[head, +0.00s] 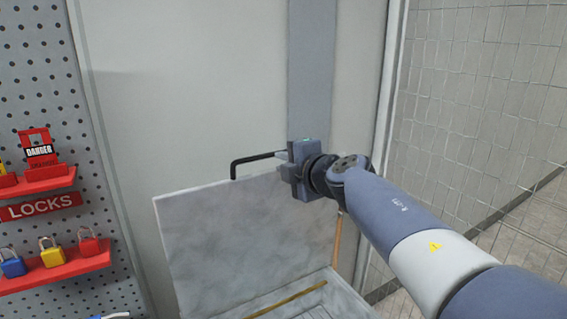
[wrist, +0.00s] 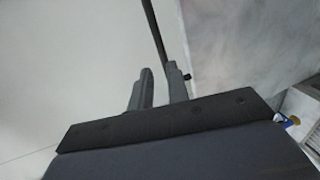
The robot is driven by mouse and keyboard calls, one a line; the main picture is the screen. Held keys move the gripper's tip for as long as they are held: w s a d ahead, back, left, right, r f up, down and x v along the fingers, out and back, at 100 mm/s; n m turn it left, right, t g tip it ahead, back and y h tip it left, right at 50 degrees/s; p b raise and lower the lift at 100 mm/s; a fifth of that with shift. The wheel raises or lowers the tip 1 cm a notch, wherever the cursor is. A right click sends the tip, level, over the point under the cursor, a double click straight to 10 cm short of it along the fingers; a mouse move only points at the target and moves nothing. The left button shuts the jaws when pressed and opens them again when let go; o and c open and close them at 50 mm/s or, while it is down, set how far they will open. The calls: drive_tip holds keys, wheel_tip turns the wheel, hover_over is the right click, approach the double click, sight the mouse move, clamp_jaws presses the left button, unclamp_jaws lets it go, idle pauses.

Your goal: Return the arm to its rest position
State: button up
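My gripper (head: 284,156) is at the end of my blue-and-white arm, which reaches in from the lower right in the head view. Its fingers point left, at the right end of a black bar handle (head: 255,158) on the top edge of a raised grey panel (head: 235,225). In the wrist view, the two grey fingers (wrist: 160,88) stand apart with a pale gap between them. The black bar (wrist: 154,30) runs down to the fingertips and seems to pass behind the right finger; whether it touches is unclear. The panel also shows in the wrist view (wrist: 240,45).
A pegboard (head: 35,105) at the left carries red shelves with padlocks (head: 50,253) and a danger tag (head: 38,147). A pale cabinet wall (head: 190,90) stands behind the panel. A wire-mesh fence (head: 480,110) is at the right, beyond my arm. Space above the gripper looks clear.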

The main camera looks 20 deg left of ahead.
sight(265, 157)
drive_tip(key=p+x, duration=0.1)
drive_tip(key=x, duration=0.9)
drive_tip(key=shift+w+a+f+p, duration=0.1)
drive_tip(key=shift+w+a+p, duration=0.15)
drive_tip(key=shift+w+p, duration=0.1)
drive_tip(key=shift+s+d, duration=0.1)
drive_tip(key=shift+s, duration=0.05)
drive_tip(key=shift+s+d, duration=0.1)
drive_tip(key=shift+d, duration=0.05)
drive_tip(key=b+v, duration=0.2)
drive_tip(key=v, duration=0.9)
drive_tip(key=p+x, duration=0.2)
drive_tip(key=x, duration=0.9)
drive_tip(key=shift+s+d+f, duration=0.1)
drive_tip(key=shift+s+d, duration=0.2)
drive_tip(key=shift+d, duration=0.05)
